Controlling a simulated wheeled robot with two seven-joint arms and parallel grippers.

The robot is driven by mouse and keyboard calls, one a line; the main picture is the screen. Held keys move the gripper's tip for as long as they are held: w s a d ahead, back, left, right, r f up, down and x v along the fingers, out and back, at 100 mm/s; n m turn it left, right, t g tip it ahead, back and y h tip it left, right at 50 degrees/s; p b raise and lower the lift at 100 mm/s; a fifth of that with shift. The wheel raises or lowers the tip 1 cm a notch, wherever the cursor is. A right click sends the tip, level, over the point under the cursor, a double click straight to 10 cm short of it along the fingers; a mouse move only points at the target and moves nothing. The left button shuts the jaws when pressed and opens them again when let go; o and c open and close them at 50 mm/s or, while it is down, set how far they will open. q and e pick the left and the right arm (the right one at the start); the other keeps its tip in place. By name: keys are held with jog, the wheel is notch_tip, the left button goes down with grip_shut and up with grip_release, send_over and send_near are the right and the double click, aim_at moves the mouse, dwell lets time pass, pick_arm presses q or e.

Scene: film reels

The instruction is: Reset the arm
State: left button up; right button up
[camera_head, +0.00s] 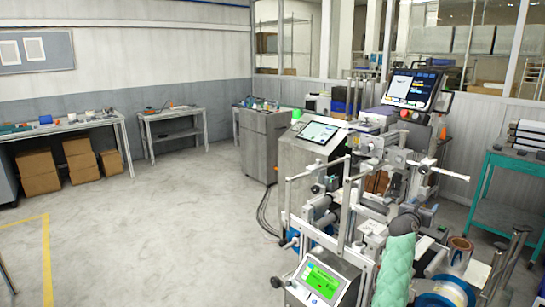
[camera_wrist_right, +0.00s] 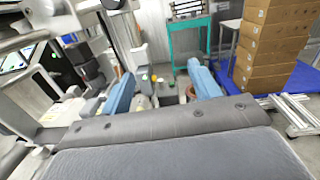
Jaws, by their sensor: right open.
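My right arm rises from the bottom of the head view in a mint-green padded sleeve. My right gripper (camera_head: 405,222) is beyond it, close to the machine and partly lost among its parts. In the right wrist view, the right gripper (camera_wrist_right: 163,88) has two blue fingers spread wide apart. Nothing is held between them; floor and small items show in the gap. My left gripper is in neither view.
The reel machine (camera_head: 345,225) stands close, with a green-screen panel (camera_head: 320,282) in front. Film reels (camera_head: 450,290) lie at lower right. A teal table (camera_head: 487,205) is at right. Stacked boxes (camera_wrist_right: 272,45) stand on blue in the wrist view. Open floor (camera_head: 150,240) lies left.

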jog(key=a+r+n+t+y, duration=1.25)
jog(key=a+r+n, duration=0.35)
jog(key=n, duration=0.7)
jog(key=s+a+f+n+g+y, duration=0.1)
jog(key=s+a+n+g+y, duration=0.1)
jog(key=a+n+g+y, duration=0.5)
jog(key=s+a+f+n+y, duration=0.1)
jog(key=s+a+n+y, duration=0.15)
jog(key=a+n, duration=0.55)
jog(key=s+a+f+n+g+h, duration=0.1)
jog(key=s+f+n+g+h, duration=0.15)
jog(key=s+f, duration=0.5)
jog(key=s+a+f+n+g+h, duration=0.15)
jog(key=s+f+g, duration=0.3)
jog(key=f, duration=0.55)
jog(key=s+a+f+n+g+h, duration=0.1)
jog(key=s+f+n+g+h, duration=0.2)
jog(key=s+f, duration=0.45)
jog(key=s+a+f+g, duration=0.1)
jog(key=s+f+g, duration=0.1)
jog(key=s+f, duration=0.7)
jog(key=s+a+f+n+g, duration=0.1)
jog(key=s+a+f+g, duration=0.1)
jog(key=s+f, duration=0.8)
jog(key=s+a+f+g, duration=0.1)
jog(key=s+f, duration=0.8)
jog(key=s, duration=1)
jog(key=shift+s+a+f+n+g+h, duration=0.3)
jog(key=shift+s+n+g+h, duration=0.1)
jog(key=shift+g, duration=0.45)
